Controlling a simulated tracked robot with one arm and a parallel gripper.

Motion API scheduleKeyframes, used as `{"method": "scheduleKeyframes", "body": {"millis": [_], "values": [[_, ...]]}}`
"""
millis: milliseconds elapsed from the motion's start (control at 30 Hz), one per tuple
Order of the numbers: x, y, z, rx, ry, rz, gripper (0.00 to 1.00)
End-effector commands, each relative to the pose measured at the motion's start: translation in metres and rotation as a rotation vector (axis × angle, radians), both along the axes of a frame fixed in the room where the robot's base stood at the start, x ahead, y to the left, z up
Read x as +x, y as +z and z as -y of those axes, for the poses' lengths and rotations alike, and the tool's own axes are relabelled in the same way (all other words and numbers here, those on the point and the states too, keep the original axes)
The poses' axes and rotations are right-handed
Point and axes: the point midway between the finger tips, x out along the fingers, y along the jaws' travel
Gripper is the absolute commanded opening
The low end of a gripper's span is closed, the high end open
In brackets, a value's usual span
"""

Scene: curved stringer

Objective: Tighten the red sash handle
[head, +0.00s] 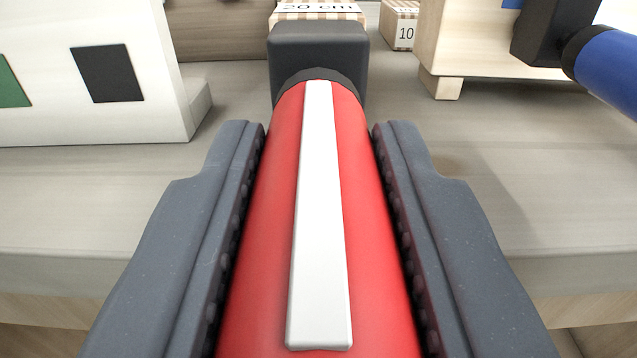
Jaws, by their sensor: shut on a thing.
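The red sash handle (270,230) fills the lower middle of the head view, with a white stripe (320,220) along its upper side. Its far end meets a dark grey block (318,55) through a black collar. My gripper (319,140) has one dark grey finger on each side of the handle, and it is shut on the red handle. The near end of the handle is cut off by the bottom edge of the picture.
A white panel (150,40) with dark and green squares stands at the left. A blue handle (608,70) with a black block reaches in at the upper right, near a wooden piece (465,60). Checked blocks (400,28) stand behind.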

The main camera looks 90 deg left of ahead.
Motion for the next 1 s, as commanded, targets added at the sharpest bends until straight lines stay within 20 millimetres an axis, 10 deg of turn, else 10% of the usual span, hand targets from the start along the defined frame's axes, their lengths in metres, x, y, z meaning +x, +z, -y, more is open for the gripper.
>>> {"method": "scheduleKeyframes", "body": {"millis": [433, 467, 533, 1000], "values": [[-0.005, -0.001, -0.006, 0.0, 0.011, -0.013, 0.03], [-0.005, -0.001, -0.006, 0.0, 0.011, -0.013, 0.29], [-0.005, -0.001, -0.006, 0.0, 0.01, -0.013, 0.48], [-0.001, -0.002, 0.01, 0.0, 0.001, -0.014, 0.48]]}}
